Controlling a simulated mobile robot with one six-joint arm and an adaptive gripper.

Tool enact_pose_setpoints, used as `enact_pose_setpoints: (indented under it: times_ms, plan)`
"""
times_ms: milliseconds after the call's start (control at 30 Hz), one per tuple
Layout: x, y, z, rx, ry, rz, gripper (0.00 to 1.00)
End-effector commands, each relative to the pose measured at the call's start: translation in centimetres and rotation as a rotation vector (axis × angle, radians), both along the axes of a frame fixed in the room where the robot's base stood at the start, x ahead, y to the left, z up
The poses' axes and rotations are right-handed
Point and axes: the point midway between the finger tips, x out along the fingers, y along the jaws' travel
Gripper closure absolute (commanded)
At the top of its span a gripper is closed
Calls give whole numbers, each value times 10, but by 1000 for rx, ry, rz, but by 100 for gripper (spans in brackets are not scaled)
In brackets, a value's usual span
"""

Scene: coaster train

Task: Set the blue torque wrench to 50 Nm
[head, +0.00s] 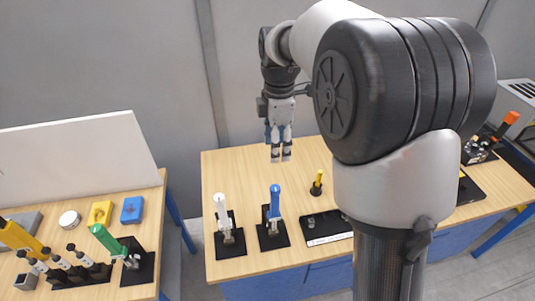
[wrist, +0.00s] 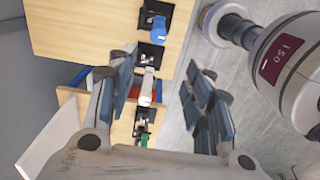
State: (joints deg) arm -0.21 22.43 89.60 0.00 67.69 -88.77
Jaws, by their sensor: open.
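The blue torque wrench (head: 275,203) stands upright on a black base plate (head: 272,239) on the wooden table, between a white-handled wrench (head: 222,210) and a small yellow-handled tool (head: 317,184). In the wrist view the blue handle (wrist: 159,28) is near the top, with the white handle (wrist: 147,88) below it. My gripper (head: 280,157) hangs in the air above the back of the table, pointing down. It is open and empty; in the wrist view its two fingers (wrist: 158,92) are spread apart. It touches no wrench. The wrench's scale is too small to read.
A black tray (head: 325,228) with a labelled front stands right of the blue wrench. A second table at the left holds a green-handled tool (head: 106,240), a yellow block (head: 101,213) and a blue block (head: 132,210). A tool with an orange handle (head: 511,118) stands far right.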

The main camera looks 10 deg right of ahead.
Motion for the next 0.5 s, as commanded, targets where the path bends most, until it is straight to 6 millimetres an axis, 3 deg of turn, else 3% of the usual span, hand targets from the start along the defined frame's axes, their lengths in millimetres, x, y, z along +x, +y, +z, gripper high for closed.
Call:
enact_pose_setpoints:
  times_ms: [167,500]
  plan:
    - [3,0,-15,0,9,21,53]
    - [2,0,-84,0,11,19,53]
